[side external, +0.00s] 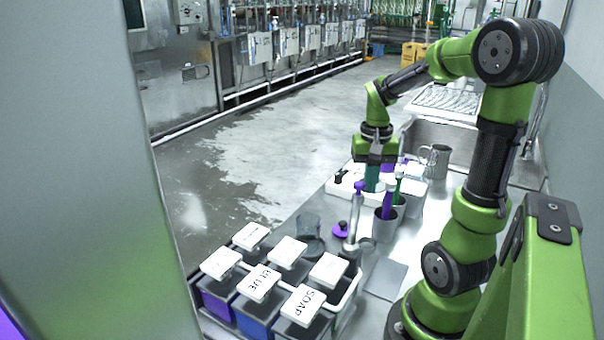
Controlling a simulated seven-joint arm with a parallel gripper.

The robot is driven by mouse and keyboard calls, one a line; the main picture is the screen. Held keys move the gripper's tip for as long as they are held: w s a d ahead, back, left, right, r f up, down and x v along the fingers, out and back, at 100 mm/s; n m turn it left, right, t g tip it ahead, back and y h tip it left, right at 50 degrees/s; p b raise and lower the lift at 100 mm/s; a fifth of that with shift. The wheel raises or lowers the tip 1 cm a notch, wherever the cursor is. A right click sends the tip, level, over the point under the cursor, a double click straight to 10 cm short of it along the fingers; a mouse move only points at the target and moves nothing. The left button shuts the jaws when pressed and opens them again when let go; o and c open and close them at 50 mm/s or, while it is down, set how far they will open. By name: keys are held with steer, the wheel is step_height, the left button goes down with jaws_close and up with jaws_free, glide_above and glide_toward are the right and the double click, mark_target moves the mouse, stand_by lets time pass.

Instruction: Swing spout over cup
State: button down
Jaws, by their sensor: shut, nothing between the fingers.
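Whether the gripper touches anything near the white tray is not clear.
Lidded boxes (262,284), labelled BLUE and SOAP among others, fill the near counter. Grey cups (385,226) holding purple and green tools stand right of the pipe. A white tray (340,188), a metal jug (434,160) and a sink (458,137) lie behind. A grey panel blocks the left.

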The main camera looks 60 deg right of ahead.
steer(key=shift+w, duration=0.15)
steer(key=shift+w+a, duration=0.15)
steer(key=shift+w, duration=0.35)
steer(key=shift+w+a, duration=0.15)
steer(key=shift+w, duration=0.35)
